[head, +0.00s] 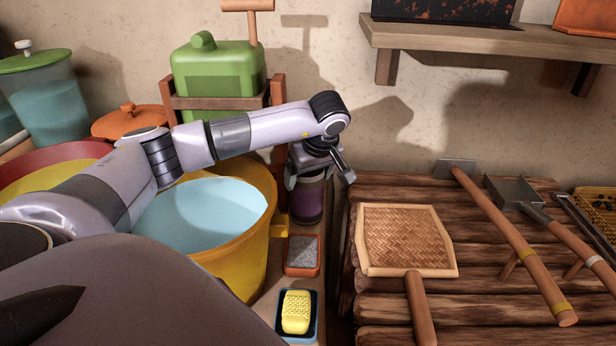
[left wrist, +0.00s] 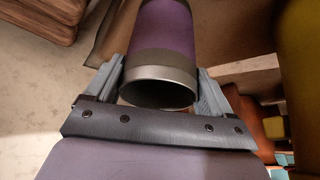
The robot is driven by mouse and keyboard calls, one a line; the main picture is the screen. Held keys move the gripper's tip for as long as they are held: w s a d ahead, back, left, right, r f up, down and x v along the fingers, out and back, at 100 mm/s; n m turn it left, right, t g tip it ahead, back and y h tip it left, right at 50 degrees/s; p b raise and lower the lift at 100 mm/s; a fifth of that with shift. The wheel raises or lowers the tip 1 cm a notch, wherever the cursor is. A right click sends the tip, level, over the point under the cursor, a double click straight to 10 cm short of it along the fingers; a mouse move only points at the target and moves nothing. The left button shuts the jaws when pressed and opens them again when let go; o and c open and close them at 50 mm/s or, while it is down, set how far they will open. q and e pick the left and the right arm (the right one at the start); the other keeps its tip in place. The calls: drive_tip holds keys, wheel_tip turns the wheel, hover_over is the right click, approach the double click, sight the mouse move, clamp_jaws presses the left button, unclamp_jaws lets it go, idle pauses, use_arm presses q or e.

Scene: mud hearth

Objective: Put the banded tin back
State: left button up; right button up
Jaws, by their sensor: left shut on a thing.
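The banded tin (head: 307,203) is purple with grey metal bands. It looks upright, behind the small tray and right of the yellow bucket. My left gripper (head: 308,172) reaches over the bucket and is shut on the tin's upper part. In the left wrist view the tin (left wrist: 165,35) sits between the two fingers of my gripper (left wrist: 162,82), its round grey rim facing the camera. I cannot tell whether the tin's base touches the ledge under it. My right gripper is not in view.
A yellow bucket (head: 245,240) of pale blue liquid stands left of the tin. An orange-rimmed tray (head: 302,255) and a yellow sponge (head: 296,312) in a blue dish lie in front. The log table (head: 480,290) at right bears a woven paddle (head: 405,240) and long-handled tools.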

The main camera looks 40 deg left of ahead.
use_arm(q)
drive_tip(key=shift+w+a+f, duration=0.1)
drive_tip(key=shift+a+f, duration=0.1)
drive_tip(key=shift+f, duration=0.15)
drive_tip(key=shift+f, duration=0.2)
drive_tip(key=o, duration=1)
drive_tip(key=shift+r, duration=0.15)
drive_tip(key=shift+d+r, duration=0.15)
drive_tip(key=shift+r, duration=0.15)
drive_tip(key=v, duration=1.1)
drive_tip(key=shift+r+p, duration=0.25)
drive_tip(key=shift+p, duration=0.1)
